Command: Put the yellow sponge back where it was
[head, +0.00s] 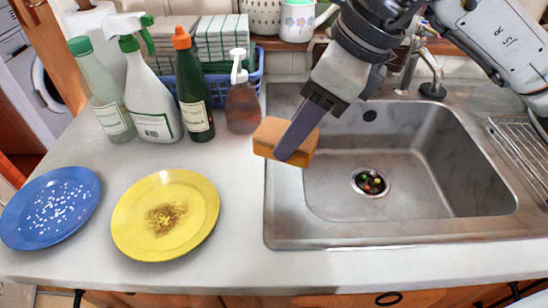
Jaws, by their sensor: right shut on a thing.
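The yellow sponge (268,136), an orange-yellow block, is held in my right gripper (290,148). The gripper is shut on it, and one dark finger lies across its near face. The sponge is at the left edge of the sink (400,130), close to the amber soap bottle (242,104). I cannot tell whether it touches the surface below. My left gripper is not in view.
A yellow plate (132,226) with brown crumbs and a blue plate (22,226) with white bits lie at the front left. Several bottles, including a white spray bottle (150,95), stand before a blue basket (258,72) of cloths. A faucet (432,80) and a wire rack (522,150) are at the right.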

